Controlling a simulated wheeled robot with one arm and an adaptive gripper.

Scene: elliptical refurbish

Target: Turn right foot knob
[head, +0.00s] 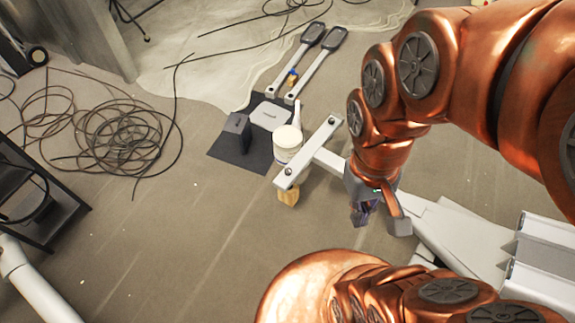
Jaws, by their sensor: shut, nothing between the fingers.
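The white foot crossbar (311,150) of the elliptical lies diagonally near the middle of the head view. A small dark round fitting (289,171) shows near its lower left end, and another (331,120) shows near its upper right end. I cannot tell which of them, if either, is the right foot knob. My gripper (380,217) hangs from the copper arm, right of and below the crossbar. It is shut and empty, apart from both fittings. It is above the white frame beam, part of which it hides.
A wooden block (288,196) is under the crossbar's lower end. A white tub (287,143) stands just beyond the bar, near a dark box (237,133) on a dark mat. Two long pedal arms (312,62) lie farther back. Coiled black cable (118,137) covers the left floor. The lower-left floor is mostly clear.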

